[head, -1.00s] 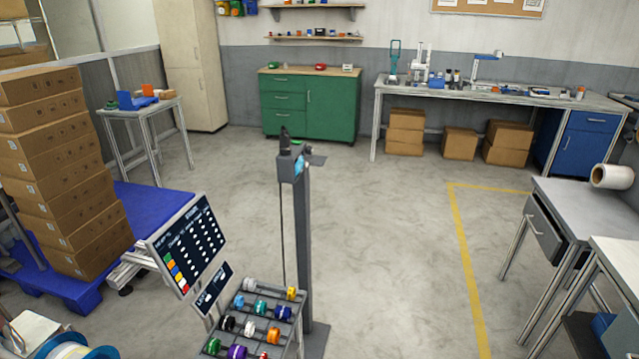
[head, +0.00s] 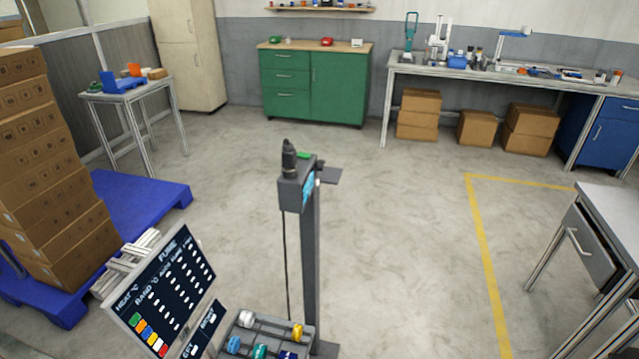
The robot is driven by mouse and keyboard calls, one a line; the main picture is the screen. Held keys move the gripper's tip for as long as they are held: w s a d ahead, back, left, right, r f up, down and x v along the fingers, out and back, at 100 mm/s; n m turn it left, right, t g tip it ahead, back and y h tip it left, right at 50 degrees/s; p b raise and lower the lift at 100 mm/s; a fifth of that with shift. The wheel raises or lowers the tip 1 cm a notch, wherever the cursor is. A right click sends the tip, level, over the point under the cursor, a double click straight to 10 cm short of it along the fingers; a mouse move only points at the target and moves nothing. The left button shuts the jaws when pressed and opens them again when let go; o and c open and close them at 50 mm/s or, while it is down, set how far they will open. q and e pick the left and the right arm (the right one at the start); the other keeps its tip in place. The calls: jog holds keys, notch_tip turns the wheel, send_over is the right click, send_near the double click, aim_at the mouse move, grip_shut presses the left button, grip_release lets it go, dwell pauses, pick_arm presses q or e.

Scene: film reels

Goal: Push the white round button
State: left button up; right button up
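A grey post (head: 310,260) stands upright on the floor near the middle of the head view. On its top is a dark grey box (head: 296,192) with a small blue screen (head: 309,188), a dark knob-like part (head: 289,158) and a green piece (head: 305,156). A small pale spot (head: 318,183) shows at the box's right side; it is too small to tell whether it is a white round button. Neither of my grippers is in view.
A tilted dark board (head: 170,290) and a rack of coloured reels (head: 250,325) stand before the post, at lower left. Stacked boxes (head: 45,170) rest on a blue pallet (head: 140,200). A grey table (head: 618,215) stands at right. The floor right of the post is clear.

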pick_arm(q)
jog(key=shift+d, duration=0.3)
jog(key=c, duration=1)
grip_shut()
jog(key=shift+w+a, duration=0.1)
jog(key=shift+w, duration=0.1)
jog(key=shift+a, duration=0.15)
